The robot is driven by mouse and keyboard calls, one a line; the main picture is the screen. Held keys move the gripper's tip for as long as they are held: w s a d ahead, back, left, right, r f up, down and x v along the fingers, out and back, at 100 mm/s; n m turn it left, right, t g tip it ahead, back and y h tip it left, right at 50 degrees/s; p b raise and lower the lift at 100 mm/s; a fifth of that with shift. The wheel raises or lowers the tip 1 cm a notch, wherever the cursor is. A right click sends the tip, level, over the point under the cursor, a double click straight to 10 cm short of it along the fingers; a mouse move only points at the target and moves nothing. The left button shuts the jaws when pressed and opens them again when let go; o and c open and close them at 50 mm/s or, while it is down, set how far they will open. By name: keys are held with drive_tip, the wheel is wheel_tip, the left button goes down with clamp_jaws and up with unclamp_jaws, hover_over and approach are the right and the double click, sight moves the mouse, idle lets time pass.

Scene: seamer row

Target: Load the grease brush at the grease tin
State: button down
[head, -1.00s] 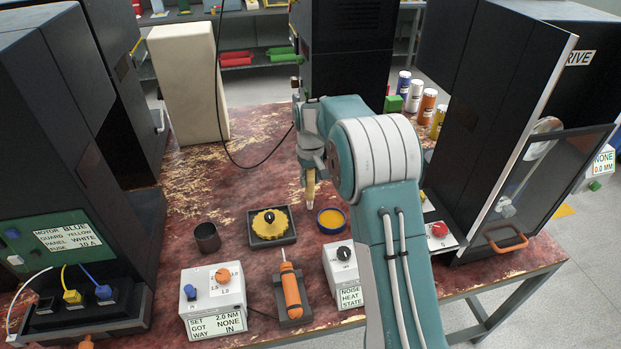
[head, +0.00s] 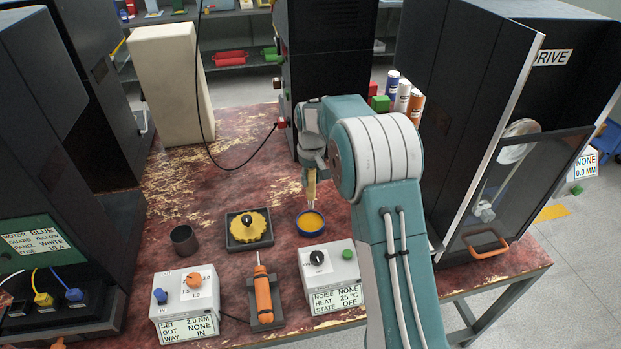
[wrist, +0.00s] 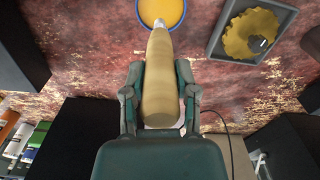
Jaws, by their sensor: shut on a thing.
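The grease tin (head: 304,231), a round tin with a blue rim and yellow-orange grease, stands on the worn red bench; it also shows at the top of the wrist view (wrist: 181,24). My gripper (head: 312,172) is above the bench at the tin's far side. It is shut on the grease brush (head: 311,188), whose pale wooden handle runs between the fingers in the wrist view (wrist: 160,85). The brush points down, and its tip overlaps the grease in both views. I cannot tell whether the tip touches the grease.
A yellow toothed wheel (head: 248,225) sits in a dark tray left of the tin. A dark cup (head: 184,240), an orange screwdriver (head: 263,295) in its holder and a white heater box (head: 328,270) stand nearby. Tall dark cabinets flank the bench; a black cable hangs behind.

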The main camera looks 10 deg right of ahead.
sight(310, 197)
drive_tip(key=shift+d+f, duration=0.15)
drive_tip(key=f, duration=0.2)
drive_tip(key=a+f, duration=0.1)
drive_tip(key=f, duration=0.1)
drive_tip(key=shift+d+f, duration=0.35)
drive_tip(key=shift+f, duration=0.45)
drive_tip(key=shift+a, duration=0.25)
drive_tip(key=shift+d+f, duration=0.1)
drive_tip(key=shift+f, duration=0.45)
idle(1.1)
drive_tip(key=shift+r, duration=3.55)
